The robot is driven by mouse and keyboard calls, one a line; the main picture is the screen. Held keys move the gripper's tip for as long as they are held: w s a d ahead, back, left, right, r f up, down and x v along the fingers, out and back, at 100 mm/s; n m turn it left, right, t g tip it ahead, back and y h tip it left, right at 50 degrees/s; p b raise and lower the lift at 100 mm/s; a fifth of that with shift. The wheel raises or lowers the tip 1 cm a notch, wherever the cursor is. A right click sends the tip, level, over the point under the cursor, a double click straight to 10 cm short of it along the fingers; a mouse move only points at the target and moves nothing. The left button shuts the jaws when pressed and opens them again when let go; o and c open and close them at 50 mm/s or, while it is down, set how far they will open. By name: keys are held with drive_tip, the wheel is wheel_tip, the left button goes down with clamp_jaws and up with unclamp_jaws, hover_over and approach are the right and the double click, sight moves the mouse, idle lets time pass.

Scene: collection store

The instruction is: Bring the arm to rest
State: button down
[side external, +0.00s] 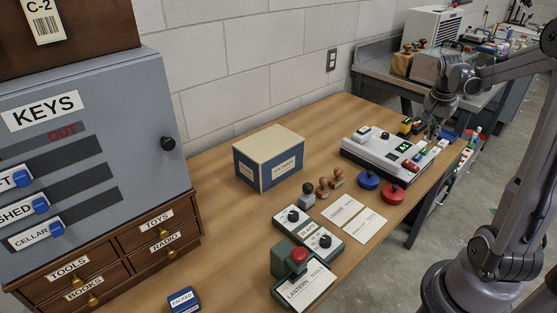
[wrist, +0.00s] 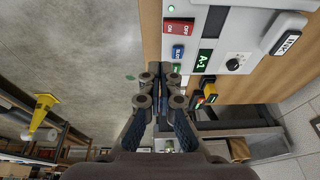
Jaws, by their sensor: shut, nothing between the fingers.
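My gripper (side external: 432,128) is at the far right end of the wooden bench, above or beside the far end of a white console (side external: 378,149). In the wrist view my gripper (wrist: 160,84) has its fingers together with nothing between them. The console also shows in the wrist view (wrist: 222,79). It carries a green display (wrist: 204,59) reading A-1, a red switch (wrist: 179,28) marked OFF and ON, a blue button (wrist: 178,53) and a black knob (wrist: 233,64). I cannot tell the exact gap between fingertips and console.
A blue-and-tan box (side external: 268,160), a grey key cabinet (side external: 90,130) and wooden drawers (side external: 160,233) stand on the bench (side external: 225,220). Open floor (wrist: 80,50) lies beside the bench.

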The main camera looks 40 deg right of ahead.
drive_tip(key=w+a+r+n+t, duration=0.25)
drive_tip(key=a+n, duration=0.25)
drive_tip(key=a, duration=0.5)
drive_tip(key=w+a+r+n+t, duration=0.15)
drive_tip(key=w+a+n, duration=0.25)
drive_tip(key=a, duration=0.7)
drive_tip(key=s+a+n+t+y, duration=0.3)
drive_tip(key=a+n, duration=0.6)
drive_tip(key=a, duration=0.8)
drive_tip(key=shift+a+f, duration=0.15)
drive_tip(key=shift+f, duration=0.3)
drive_tip(key=c, duration=2.1)
unclamp_jaws()
drive_tip(key=shift+s, duration=0.1)
